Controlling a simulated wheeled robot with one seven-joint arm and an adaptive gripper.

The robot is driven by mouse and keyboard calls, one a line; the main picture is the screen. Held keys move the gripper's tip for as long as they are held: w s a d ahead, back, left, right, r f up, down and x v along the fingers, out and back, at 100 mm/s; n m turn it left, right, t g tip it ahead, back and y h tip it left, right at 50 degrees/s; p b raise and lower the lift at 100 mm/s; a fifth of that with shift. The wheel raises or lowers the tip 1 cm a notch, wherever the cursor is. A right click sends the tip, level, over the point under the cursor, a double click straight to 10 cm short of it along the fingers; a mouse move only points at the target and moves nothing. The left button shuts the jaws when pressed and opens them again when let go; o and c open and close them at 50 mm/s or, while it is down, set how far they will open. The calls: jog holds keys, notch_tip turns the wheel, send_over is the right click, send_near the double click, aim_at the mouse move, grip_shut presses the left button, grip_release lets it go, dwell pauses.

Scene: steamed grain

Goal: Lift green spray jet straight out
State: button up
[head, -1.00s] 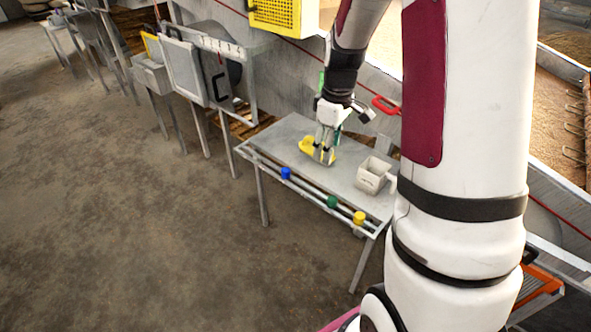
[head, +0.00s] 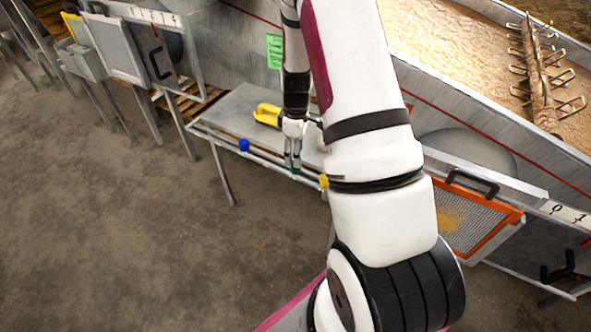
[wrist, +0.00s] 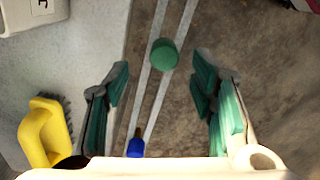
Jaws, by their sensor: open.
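The green spray jet (wrist: 163,55) is a round green cap seated between two pale rails along the table's front edge. In the wrist view it lies between my open fingers, near the level of their tips, with gaps on both sides. My gripper (wrist: 160,85) is empty and points down at the rails. In the head view my gripper (head: 292,162) is over the rack, with the green jet (head: 296,170) just at its fingertips and partly hidden. Whether the tips are lower than the cap I cannot tell.
A blue jet (head: 244,145) and a yellow jet (head: 324,181) sit along the same rails on either side. A yellow-handled brush (head: 267,114) lies on the metal table (head: 235,108). A white jug (wrist: 30,12) shows partly in the wrist view. Open floor lies in front.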

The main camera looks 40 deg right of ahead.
aim_at(296, 172)
jog(key=f, duration=0.2)
jog(key=f+b, duration=0.1)
jog(key=f, duration=0.2)
jog(key=shift+s+a+f, duration=0.1)
jog(key=shift+s+a, duration=0.05)
jog(key=shift+a, duration=0.05)
jog(key=c, duration=1.2)
